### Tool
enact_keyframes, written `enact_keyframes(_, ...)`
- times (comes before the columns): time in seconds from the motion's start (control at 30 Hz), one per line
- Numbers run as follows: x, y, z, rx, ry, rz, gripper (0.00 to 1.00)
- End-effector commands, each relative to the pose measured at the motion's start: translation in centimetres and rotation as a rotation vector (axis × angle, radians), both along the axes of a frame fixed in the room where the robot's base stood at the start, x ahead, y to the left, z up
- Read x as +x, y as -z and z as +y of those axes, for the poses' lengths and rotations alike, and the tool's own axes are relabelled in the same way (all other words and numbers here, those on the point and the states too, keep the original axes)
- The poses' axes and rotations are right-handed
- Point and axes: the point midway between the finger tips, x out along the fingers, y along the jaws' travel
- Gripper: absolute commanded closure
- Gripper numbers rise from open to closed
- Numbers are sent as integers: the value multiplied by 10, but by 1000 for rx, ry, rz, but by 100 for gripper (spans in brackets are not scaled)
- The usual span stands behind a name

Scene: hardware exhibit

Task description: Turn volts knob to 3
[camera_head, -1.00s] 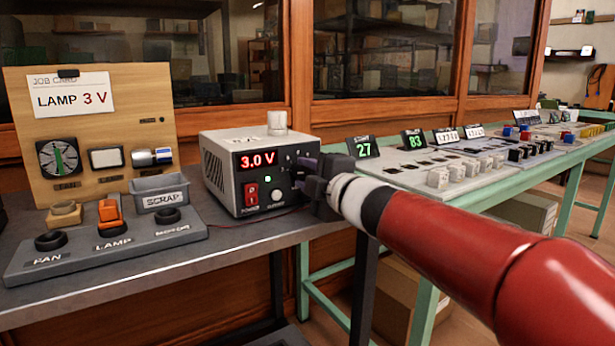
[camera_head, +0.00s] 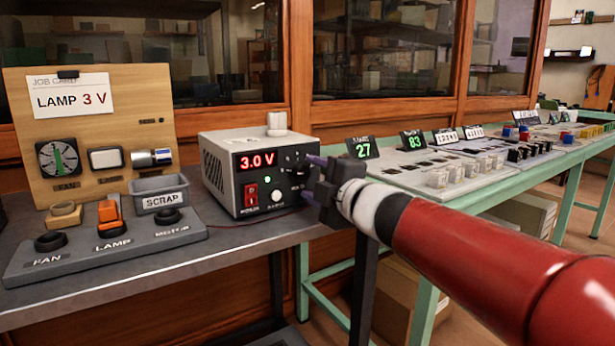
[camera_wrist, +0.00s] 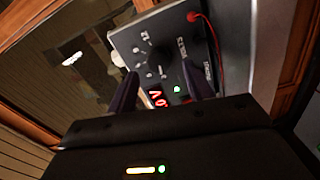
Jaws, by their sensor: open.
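The grey power supply (camera_head: 258,177) stands on the bench, and its red display (camera_head: 258,160) reads 3.0 V. The volts knob area (camera_head: 293,159) is at the upper right of its front panel, dark and partly hard to make out beside my fingers; I cannot read a pointer there. My gripper (camera_head: 309,178) is open and empty, just right of the front panel and a little off it. In the wrist view the open fingers (camera_wrist: 164,85) frame the panel, with dial marks and part of the red display between them. The job card (camera_head: 70,98) reads LAMP 3 V.
A grey switch base (camera_head: 100,262) with FAN and LAMP controls is at the left. A SCRAP bin (camera_head: 160,185) and a wooden board (camera_head: 125,90) stand behind it. A green-legged table (camera_head: 420,178) holds several blocks at the right.

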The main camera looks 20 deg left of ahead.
Motion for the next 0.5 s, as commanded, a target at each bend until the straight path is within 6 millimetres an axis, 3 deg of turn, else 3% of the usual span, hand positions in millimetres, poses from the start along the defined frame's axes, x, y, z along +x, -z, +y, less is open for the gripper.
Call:
enact_keyframes(0.23,-26,-1,-30,-1,1,-2,48)
enact_keyframes(0.5,-33,0,-38,-1,-1,-1,48)
